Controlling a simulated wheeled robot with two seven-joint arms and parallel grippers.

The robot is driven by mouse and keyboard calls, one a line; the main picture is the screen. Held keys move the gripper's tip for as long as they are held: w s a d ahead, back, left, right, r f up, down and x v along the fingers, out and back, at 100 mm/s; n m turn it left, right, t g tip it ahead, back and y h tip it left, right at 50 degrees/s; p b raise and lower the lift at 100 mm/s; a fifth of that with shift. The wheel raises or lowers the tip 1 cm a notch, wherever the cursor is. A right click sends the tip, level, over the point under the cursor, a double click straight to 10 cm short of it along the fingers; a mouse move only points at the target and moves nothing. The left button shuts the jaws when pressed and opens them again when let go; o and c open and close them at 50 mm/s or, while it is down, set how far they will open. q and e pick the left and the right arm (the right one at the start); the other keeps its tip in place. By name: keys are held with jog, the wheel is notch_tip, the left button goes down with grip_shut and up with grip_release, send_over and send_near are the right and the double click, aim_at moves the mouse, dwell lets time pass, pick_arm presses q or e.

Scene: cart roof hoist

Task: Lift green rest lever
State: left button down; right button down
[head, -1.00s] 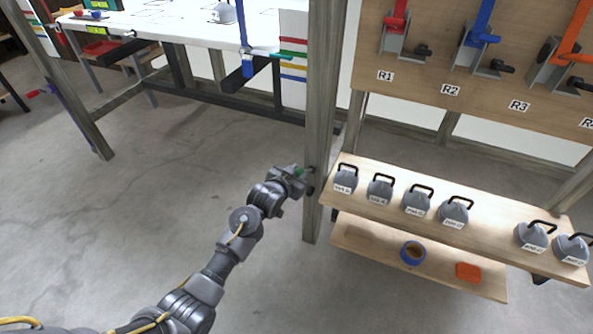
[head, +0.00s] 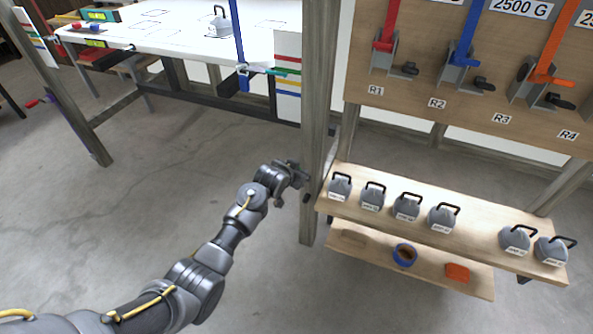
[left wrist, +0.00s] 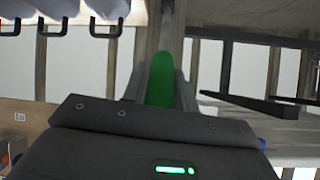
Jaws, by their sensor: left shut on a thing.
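The green lever (left wrist: 160,82) shows in the left wrist view, between the two fingers of my left gripper (head: 304,173). The gripper is shut on it. In the head view the gripper is beside the tall grey wooden post (head: 320,140), left of the shelf of weights. There the lever is hidden by the gripper, and I cannot tell its tilt. My right gripper is in neither view.
Right of the post, a shelf (head: 480,232) holds several grey weights with black handles. A lower shelf holds a blue ring (head: 404,255) and an orange block (head: 457,272). Above is a board with red, blue and orange levers. A white table (head: 165,42) stands behind. Open floor lies left.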

pick_arm(q)
jog(key=shift+w+r, duration=0.15)
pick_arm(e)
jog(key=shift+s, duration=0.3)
pick_arm(q)
jog(key=c, duration=1.1)
grip_release()
jog(key=shift+d, duration=0.1)
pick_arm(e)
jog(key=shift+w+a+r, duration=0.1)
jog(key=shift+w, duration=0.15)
pick_arm(q)
jog(key=shift+s+a+r, duration=0.25)
jog(key=shift+s+r, duration=0.05)
jog(key=shift+s, duration=0.2)
jog(key=p+v, duration=0.1)
jog(key=v, duration=0.8)
jog(key=shift+s+r, duration=0.2)
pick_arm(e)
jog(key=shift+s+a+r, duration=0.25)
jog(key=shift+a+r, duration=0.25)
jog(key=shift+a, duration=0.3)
